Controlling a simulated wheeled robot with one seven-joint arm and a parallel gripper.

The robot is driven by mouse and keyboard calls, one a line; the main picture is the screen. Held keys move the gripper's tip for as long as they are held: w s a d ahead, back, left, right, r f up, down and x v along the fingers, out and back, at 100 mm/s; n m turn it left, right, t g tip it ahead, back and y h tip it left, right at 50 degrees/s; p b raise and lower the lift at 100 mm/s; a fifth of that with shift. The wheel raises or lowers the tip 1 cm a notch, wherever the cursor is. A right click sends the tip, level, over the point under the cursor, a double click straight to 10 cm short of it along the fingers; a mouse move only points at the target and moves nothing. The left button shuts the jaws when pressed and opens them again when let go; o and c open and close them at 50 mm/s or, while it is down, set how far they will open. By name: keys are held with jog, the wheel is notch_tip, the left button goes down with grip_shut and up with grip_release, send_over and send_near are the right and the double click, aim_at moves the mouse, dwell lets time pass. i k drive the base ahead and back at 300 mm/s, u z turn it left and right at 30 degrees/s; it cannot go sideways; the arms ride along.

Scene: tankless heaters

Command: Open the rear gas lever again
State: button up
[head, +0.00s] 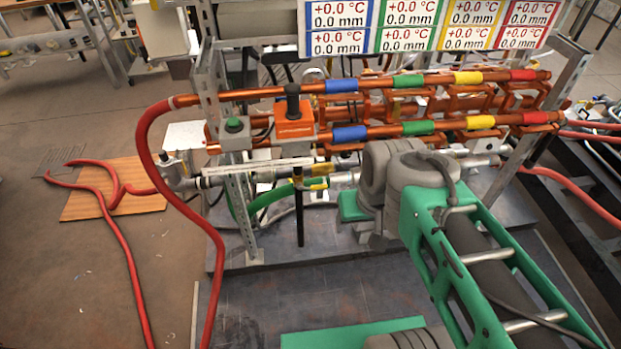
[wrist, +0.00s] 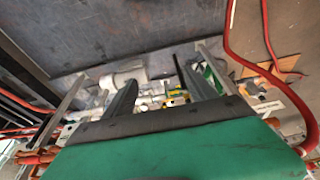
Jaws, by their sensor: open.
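Two small yellow handles sit on the lower pipes near the green hose in the head view, an upper one (head: 321,168) and a lower one (head: 316,185). I cannot tell for sure which is the rear gas lever. Yellow parts (wrist: 174,99) also show between the fingers in the wrist view, small and blurred. My gripper (wrist: 158,76) is open, its two dark fingers spread to either side of the pipework. I see nothing held, and the fingers' exact distance from the handles is unclear. In the head view my arm hides the gripper.
Copper pipes (head: 437,79) with coloured bands run above the handles. A metal post (head: 240,205) stands nearby. The dark platform (head: 270,300) in front is mostly clear.

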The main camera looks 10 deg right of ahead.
aim_at(300, 186)
jog(key=u, duration=0.6)
jog(key=k, duration=0.65)
jog(key=u, duration=0.7)
jog(key=i, duration=1.35)
jog(key=z, duration=0.7)
